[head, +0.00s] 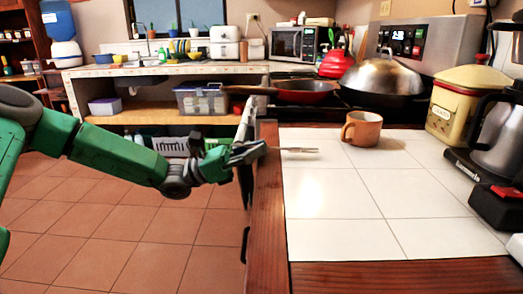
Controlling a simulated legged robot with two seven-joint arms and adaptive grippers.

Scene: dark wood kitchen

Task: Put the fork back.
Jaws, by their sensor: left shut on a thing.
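The fork (299,150) is a thin, light metal piece above the left edge of the white tiled counter. My left gripper (256,152) is shut on its left end. The fork points right, roughly level, with its far end over the tiles. I cannot tell whether it touches the counter. The part of the fork inside the gripper is hidden. Below the gripper is the counter's wooden edge (267,215). My right gripper is not in view.
An orange-brown mug (361,129) stands on the tiles right of the fork. A yellow canister (463,105) and a kettle (503,135) are at the right. Pans (307,92) sit on the stove behind. The front tiles are clear. Open floor (150,225) lies left.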

